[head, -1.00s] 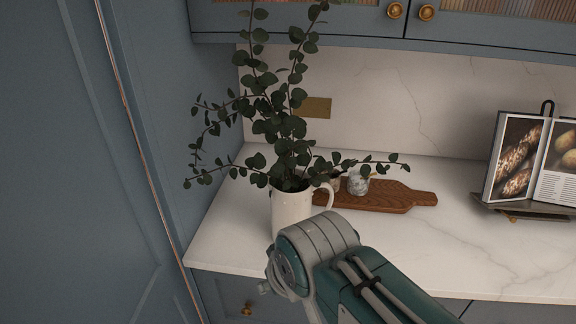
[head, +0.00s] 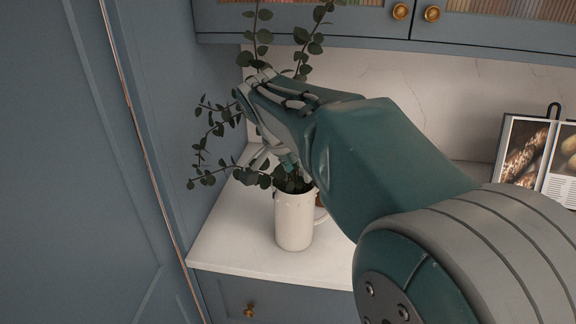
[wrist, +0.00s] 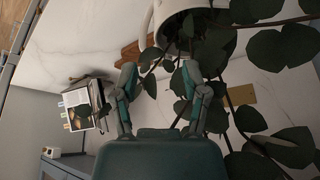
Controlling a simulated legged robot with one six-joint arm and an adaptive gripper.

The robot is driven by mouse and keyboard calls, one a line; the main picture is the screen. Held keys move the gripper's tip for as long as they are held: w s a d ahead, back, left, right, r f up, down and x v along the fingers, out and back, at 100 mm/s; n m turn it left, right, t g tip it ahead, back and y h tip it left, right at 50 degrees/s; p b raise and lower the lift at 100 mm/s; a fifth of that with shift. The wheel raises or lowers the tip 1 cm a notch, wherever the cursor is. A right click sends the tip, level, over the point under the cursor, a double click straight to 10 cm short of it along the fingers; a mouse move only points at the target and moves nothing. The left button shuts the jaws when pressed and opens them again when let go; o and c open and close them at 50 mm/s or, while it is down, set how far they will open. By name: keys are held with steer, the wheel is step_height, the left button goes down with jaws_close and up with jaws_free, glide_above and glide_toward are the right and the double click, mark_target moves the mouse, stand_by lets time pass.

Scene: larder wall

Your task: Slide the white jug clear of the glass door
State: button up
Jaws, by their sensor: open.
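The white jug (head: 294,222) stands upright on the counter near its left end, holding leafy green branches (head: 212,125). Its handle is on the right, partly hidden by my arm. The branches rise in front of the upper cabinet with its ribbed glass door (head: 366,3). My gripper (head: 272,160) is above the jug's mouth among the leaves, partly hidden by my wrist. In the wrist view my gripper (wrist: 160,76) is open, with leaves between and behind its fingers. The jug's white rim (wrist: 228,42) shows beyond the fingertips; I cannot tell whether they touch it.
A tall blue panel (head: 105,180) stands close on the left. A cookbook on a stand (head: 540,158) is at the right. A wooden board (wrist: 130,54) lies behind the jug, mostly hidden by my arm. The counter front (head: 225,240) left of the jug is clear.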

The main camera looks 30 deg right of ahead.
mark_target(307, 191)
steer(key=shift+f, duration=0.1)
steer(key=x, duration=1)
steer(key=shift+d+f, duration=0.15)
steer(key=shift+f, duration=0.15)
jaws_close()
